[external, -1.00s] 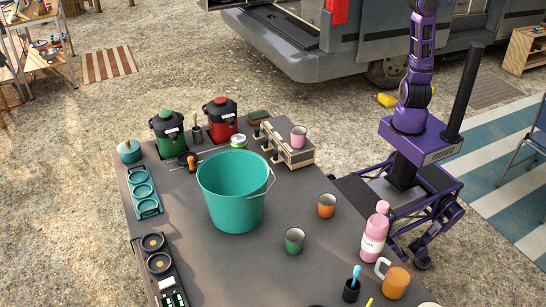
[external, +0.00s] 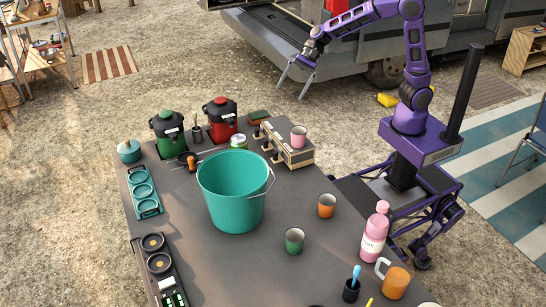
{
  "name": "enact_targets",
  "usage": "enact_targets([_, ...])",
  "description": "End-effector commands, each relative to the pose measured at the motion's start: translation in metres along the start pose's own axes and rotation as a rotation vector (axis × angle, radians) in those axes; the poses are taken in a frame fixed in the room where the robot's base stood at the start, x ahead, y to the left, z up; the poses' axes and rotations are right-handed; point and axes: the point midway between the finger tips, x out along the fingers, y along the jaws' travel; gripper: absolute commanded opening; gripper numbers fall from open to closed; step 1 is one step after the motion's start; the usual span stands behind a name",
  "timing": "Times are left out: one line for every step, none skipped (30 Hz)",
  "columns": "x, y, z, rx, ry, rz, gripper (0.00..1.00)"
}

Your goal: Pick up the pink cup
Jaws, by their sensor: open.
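The pink cup (external: 298,137) stands upright on top of a wooden box with hooks (external: 291,153) at the far right edge of the table. My gripper (external: 295,86) is open and empty. In the picture it is above the pink cup, pointing down, with clear space between them. My purple arm reaches left from its base at the table's right side. Nothing hides the cup.
A large teal bucket (external: 233,212) stands mid-table. Red (external: 221,122) and green (external: 167,136) canisters stand at the back. An orange cup (external: 326,206), a green cup (external: 294,241) and a pink bottle (external: 374,238) stand at the right.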

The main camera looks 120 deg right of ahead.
Motion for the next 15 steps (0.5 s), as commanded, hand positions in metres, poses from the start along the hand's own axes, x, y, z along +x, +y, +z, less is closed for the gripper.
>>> enact_targets([0.004,0.021,-0.011,0.068,-0.043,0.034,1.0])
enact_targets([0.005,0.033,-0.014,0.103,-0.076,0.053,1.0])
enact_targets([0.007,0.047,-0.016,0.15,-0.124,0.073,1.0])
enact_targets([0.008,0.058,-0.017,0.186,-0.16,0.085,1.0])
enact_targets([0.008,0.067,-0.017,0.22,-0.197,0.095,1.0])
enact_targets([0.008,0.078,-0.018,0.266,-0.244,0.102,1.0])
enact_targets([0.007,0.085,-0.017,0.296,-0.28,0.104,1.0])
enact_targets([0.006,0.091,-0.016,0.325,-0.314,0.105,1.0])
enact_targets([0.004,0.098,-0.015,0.36,-0.356,0.102,1.0])
enact_targets([0.003,0.102,-0.014,0.384,-0.385,0.1,1.0])
enact_targets([0.001,0.105,-0.013,0.406,-0.411,0.095,1.0])
enact_targets([-0.001,0.109,-0.011,0.428,-0.442,0.089,1.0])
enact_targets([-0.002,0.111,-0.011,0.444,-0.461,0.084,1.0])
enact_targets([-0.004,0.113,-0.01,0.456,-0.478,0.08,1.0])
enact_targets([-0.005,0.114,-0.009,0.467,-0.496,0.075,1.0])
